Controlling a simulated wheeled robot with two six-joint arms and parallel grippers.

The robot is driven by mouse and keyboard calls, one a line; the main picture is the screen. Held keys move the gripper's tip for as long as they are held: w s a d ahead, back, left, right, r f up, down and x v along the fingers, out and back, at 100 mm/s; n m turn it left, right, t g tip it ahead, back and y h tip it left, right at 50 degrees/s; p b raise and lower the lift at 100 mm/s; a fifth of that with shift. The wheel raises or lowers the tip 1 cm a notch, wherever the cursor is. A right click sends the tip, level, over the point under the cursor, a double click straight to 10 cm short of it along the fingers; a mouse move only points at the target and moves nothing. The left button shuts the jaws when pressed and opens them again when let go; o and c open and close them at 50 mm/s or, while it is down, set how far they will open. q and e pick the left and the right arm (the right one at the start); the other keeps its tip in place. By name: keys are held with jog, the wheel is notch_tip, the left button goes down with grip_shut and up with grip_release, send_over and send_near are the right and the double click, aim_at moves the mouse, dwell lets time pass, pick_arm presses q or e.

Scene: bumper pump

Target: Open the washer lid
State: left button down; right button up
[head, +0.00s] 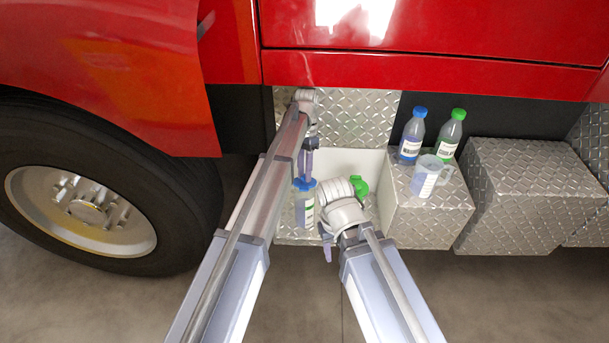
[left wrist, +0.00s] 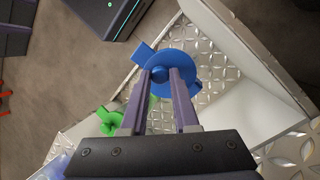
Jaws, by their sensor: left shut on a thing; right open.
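The blue lid (head: 304,184) sits at the top of a pale labelled tank (head: 304,208) inside the open diamond-plate compartment (head: 357,162). Whether the lid is seated or raised is unclear. A green lid (head: 359,186) is to the right, partly behind my right wrist. My right gripper (head: 327,250) is open, low in front of the compartment.
A blue-capped bottle (head: 411,136), a green-capped bottle (head: 449,136) and a clear measuring jug (head: 427,176) stand on the metal box (head: 435,208) to the right. The truck wheel (head: 95,200) is at left. Red bodywork (head: 430,70) overhangs above.

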pick_arm(q)
jog(key=c, duration=0.7)
grip_release()
jog(key=shift+o, duration=0.2)
